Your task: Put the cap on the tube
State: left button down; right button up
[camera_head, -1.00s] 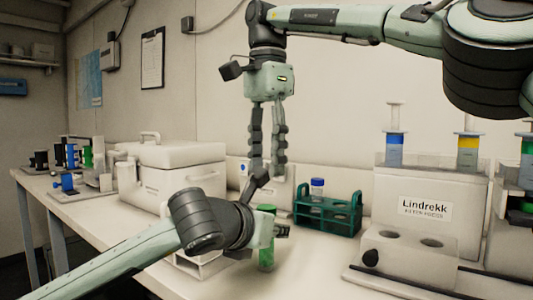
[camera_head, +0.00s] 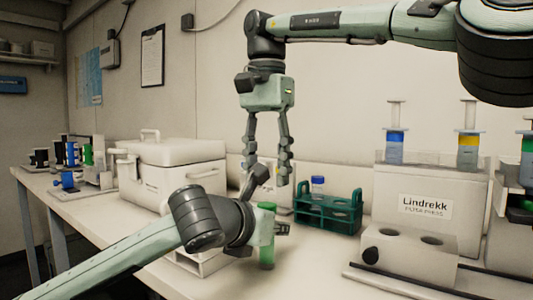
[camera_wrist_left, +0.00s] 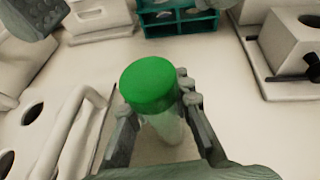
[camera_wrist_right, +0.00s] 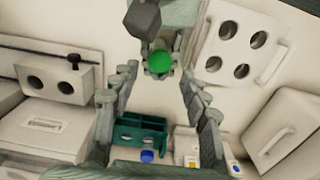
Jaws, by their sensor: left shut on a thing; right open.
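The tube (camera_head: 267,254) is clear with green inside and stands upright near the bench's front. The green cap (camera_wrist_left: 150,82) sits on top of the tube's mouth; the cap also shows in the right wrist view (camera_wrist_right: 159,60). Whether it is fully tightened cannot be told. My left gripper (camera_head: 270,232) is shut around the tube below the cap. My right gripper (camera_head: 266,172) is open and empty, pointing down above and behind the capped tube, apart from it. In the right wrist view its fingers are spread wide.
A green rack (camera_head: 328,214) with a blue-capped tube (camera_head: 318,184) stands behind and right of the held tube. A white cooler box (camera_head: 172,170) is at left. The Lindrekk filter press (camera_head: 425,207) and a white block with holes are at right.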

aim_at(267, 204)
jog(key=shift+f, duration=2.6)
jog(key=shift+c, duration=0.4)
